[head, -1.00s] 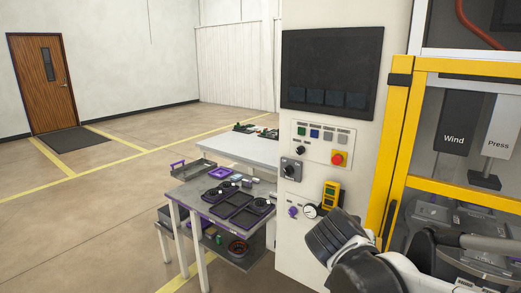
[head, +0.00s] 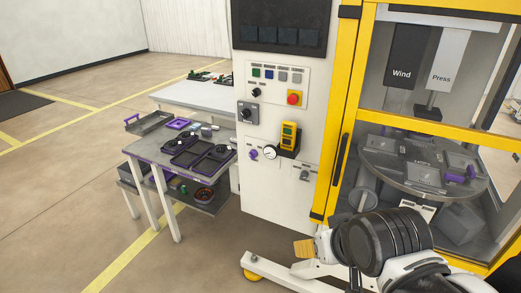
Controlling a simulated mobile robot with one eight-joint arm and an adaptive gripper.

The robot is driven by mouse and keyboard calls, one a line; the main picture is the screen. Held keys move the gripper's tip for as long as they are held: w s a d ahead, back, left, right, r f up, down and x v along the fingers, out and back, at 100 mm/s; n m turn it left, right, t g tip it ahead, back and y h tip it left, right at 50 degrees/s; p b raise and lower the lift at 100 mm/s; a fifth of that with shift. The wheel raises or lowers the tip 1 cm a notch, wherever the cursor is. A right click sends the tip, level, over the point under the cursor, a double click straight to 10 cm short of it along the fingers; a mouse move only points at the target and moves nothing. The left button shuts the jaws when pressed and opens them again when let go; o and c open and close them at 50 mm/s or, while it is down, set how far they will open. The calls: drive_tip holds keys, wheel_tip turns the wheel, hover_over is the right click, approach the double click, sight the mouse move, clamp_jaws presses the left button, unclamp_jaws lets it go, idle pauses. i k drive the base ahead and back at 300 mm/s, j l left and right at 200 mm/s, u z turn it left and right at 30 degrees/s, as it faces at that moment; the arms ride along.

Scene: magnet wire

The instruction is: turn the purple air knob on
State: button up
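The purple air knob (head: 253,154) is on the front of the white machine cabinet, just left of a round white gauge (head: 269,153). It is small in the head view, and I cannot read its setting. My arm reaches in from the lower right. What looks like my gripper (head: 304,248), with a tan tip, is low in front of the cabinet's base, below and to the right of the knob and well apart from it. Its fingers cannot be told apart. Nothing covers the knob.
A yellow handheld device (head: 288,135) sits in a holder right of the gauge. Above are a black selector (head: 248,113) and a red emergency button (head: 294,98). A yellow-framed enclosure (head: 345,130) stands right. A table with black trays (head: 212,160) stands left of the cabinet.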

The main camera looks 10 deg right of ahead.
sight(253, 154)
drive_tip(key=i+l, duration=0.85)
drive_tip(key=l, duration=0.15)
drive_tip(key=j+u, duration=0.05)
